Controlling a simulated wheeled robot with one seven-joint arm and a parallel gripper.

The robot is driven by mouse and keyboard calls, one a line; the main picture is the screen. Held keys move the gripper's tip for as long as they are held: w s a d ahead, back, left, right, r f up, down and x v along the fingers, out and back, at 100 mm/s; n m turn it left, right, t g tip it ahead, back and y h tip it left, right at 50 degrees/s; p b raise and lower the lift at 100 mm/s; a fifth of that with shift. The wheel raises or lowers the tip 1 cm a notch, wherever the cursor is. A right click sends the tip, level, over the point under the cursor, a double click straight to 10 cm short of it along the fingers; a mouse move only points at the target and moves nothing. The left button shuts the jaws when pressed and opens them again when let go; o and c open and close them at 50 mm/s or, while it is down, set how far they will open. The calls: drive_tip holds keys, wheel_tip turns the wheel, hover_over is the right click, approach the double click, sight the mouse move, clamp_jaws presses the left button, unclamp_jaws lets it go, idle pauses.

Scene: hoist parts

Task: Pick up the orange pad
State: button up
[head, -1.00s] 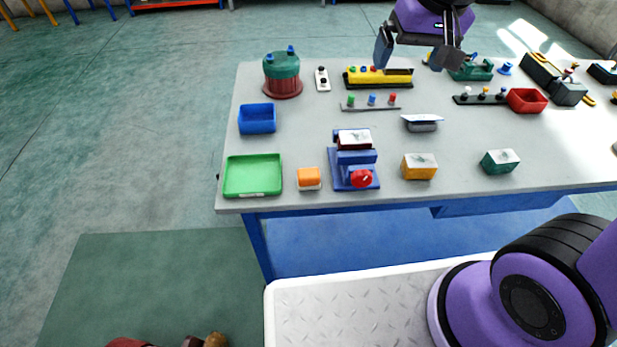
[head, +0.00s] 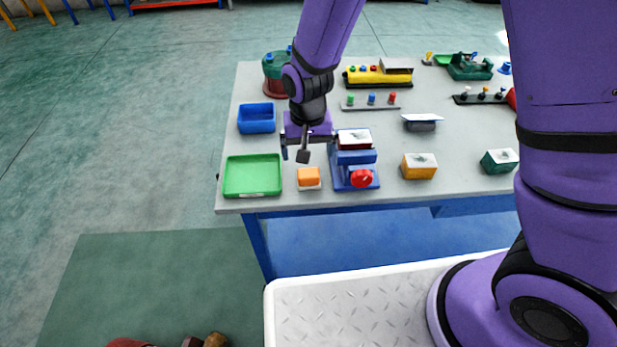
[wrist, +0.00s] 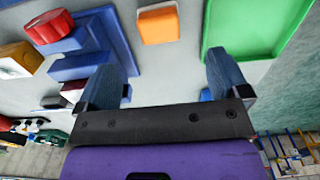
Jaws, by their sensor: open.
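The orange pad (head: 309,175) sits on a small pale base near the table's front edge, between the green tray and the blue fixture. It also shows in the wrist view (wrist: 158,25), beyond the fingertips and roughly between them. My gripper (head: 294,155) is above the table, just behind the pad in the head view and apart from it. In the wrist view my gripper (wrist: 168,62) has its two blue fingers spread wide with nothing between them.
The green tray (head: 230,190) lies left of the pad. The blue fixture with a red knob (head: 361,178) stands close on its right. A blue bin (head: 257,112) is behind the tray. A yellow-orange block (head: 419,172) lies further right. The front edge (head: 290,206) is close.

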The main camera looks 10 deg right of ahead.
sight(308, 172)
wheel_tip(308, 172, down, 6)
drive_tip(key=shift+r, duration=0.25)
drive_tip(key=shift+w+d+f, duration=0.1)
drive_tip(key=shift+f, duration=1.25)
drive_tip(key=shift+w+f, duration=0.1)
drive_tip(key=shift+f, duration=1.2)
drive_tip(key=shift+c, duration=0.2)
drive_tip(key=c, duration=1)
drive_tip(key=shift+c, duration=0.2)
drive_tip(key=shift+r, duration=0.1)
